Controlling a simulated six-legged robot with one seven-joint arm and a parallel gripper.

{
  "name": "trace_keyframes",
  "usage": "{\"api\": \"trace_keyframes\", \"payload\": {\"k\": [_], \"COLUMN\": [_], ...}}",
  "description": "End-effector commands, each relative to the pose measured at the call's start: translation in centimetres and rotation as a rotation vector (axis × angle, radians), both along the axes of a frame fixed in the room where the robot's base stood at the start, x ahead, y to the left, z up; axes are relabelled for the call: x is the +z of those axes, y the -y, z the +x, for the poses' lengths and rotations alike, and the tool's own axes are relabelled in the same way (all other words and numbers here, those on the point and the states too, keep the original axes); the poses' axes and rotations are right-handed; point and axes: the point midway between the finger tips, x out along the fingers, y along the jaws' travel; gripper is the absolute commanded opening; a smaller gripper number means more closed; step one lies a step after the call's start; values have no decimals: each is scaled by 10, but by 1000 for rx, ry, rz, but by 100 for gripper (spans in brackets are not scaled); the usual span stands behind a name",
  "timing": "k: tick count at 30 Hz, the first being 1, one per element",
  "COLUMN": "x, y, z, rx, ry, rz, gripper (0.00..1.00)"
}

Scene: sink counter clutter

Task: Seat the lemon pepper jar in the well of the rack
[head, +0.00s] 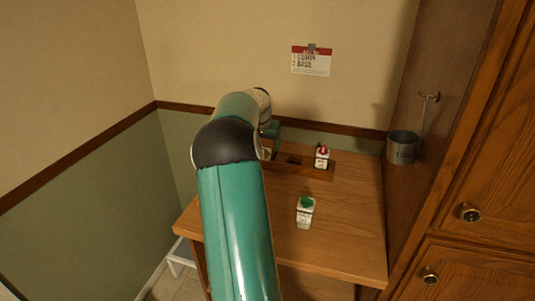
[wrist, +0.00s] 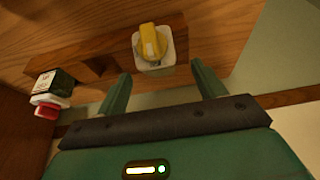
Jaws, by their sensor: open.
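A white jar with a yellow lid (wrist: 151,42), probably the lemon pepper jar, stands at one end of the wooden rack (wrist: 97,45). I cannot tell how deep it sits, and its label is not readable. In the head view a pale bit of it shows beside my arm. The rack (head: 312,171) has a dark empty well (head: 294,160) in its middle. My gripper (wrist: 160,69) is open, its two fingers apart and just on the wall side of the yellow-lidded jar, with nothing held. In the head view my arm mostly hides the gripper.
A red-lidded jar (head: 322,158) stands at the rack's right end; it also shows in the wrist view (wrist: 52,92). A green-lidded jar (head: 305,212) stands on the open counter (head: 345,235). A grey cup (head: 403,147) hangs on the right panel. The wall is close behind the rack.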

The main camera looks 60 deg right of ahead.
Motion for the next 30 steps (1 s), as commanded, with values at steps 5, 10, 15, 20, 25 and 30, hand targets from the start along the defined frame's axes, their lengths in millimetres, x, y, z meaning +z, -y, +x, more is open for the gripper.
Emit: {"api": "trace_keyframes", "payload": {"k": [5, 10, 15, 20, 25, 30], "x": [-26, -32, -32, -32, -31, -30], "y": [11, 14, 14, 14, 14, 14], "z": [1, 2, 1, 1, 1, 1], "rx": [1, 1, 1, 1, 1, 1], "ry": [-1, 0, 0, 0, 0, 0], "rz": [1, -1, 0, 0, -1, -1], "gripper": [69, 69, 59, 28, 14, 14]}}
